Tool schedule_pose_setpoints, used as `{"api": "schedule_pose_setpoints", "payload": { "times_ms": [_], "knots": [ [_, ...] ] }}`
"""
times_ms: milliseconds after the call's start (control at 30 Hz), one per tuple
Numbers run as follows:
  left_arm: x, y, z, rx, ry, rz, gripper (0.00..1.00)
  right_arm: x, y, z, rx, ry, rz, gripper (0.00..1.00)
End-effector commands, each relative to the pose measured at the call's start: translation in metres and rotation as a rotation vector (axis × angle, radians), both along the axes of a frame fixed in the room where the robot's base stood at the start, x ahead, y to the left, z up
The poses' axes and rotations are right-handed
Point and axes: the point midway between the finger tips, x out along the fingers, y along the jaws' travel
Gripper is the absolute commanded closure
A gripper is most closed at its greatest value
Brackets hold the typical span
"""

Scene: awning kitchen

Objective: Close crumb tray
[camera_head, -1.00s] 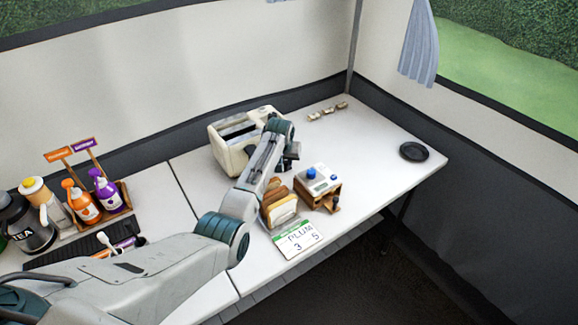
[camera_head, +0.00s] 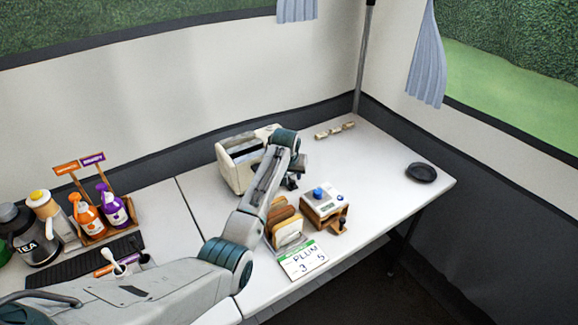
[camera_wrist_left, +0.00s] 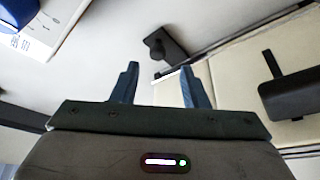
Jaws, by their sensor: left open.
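The cream toaster (camera_head: 228,172) stands on the white counter in the head view, partly hidden behind my left arm. My left gripper (camera_head: 292,182) is at the toaster's right side, pointing down. In the left wrist view my open gripper (camera_wrist_left: 157,82) has nothing between its two blue-grey fingers. The toaster's cream side (camera_wrist_left: 225,80) lies behind and right of the fingers there, with a black lever-like part (camera_wrist_left: 287,93). A dark flat piece with a round knob (camera_wrist_left: 160,50) sticks out beyond the fingertips; I cannot tell whether it is the crumb tray. My right gripper is out of view.
A wooden rack of bread-like slices (camera_head: 287,230) and a small wooden box with a blue knob (camera_head: 322,205) stand right of my arm. A black dish (camera_head: 421,173) sits far right. Spray bottles (camera_head: 100,212) stand left.

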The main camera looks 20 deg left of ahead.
Motion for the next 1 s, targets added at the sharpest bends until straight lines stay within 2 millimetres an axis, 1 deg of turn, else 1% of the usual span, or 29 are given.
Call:
{"api": "schedule_pose_setpoints", "payload": {
  "times_ms": [33,200,300,400,533,900,1000],
  "knots": [
    [-0.003,-0.001,0.009,0.000,-0.005,0.000,0.60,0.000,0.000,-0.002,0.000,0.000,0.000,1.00],
    [-0.015,-0.002,0.036,0.000,-0.003,0.000,0.60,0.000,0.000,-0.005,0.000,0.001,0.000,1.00],
    [-0.020,-0.002,0.049,0.000,-0.003,0.000,0.60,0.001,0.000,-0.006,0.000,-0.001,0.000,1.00],
    [-0.023,-0.002,0.057,0.000,-0.002,0.000,0.60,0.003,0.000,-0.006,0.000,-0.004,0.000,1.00],
    [-0.025,-0.002,0.062,0.000,0.000,0.000,0.60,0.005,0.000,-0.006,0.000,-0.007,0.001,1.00],
    [-0.025,-0.002,0.062,0.000,0.000,0.000,0.60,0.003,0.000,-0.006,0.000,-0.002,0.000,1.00],
    [-0.025,-0.002,0.068,0.000,-0.001,0.000,0.60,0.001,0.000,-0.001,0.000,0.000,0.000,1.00]
  ]
}}
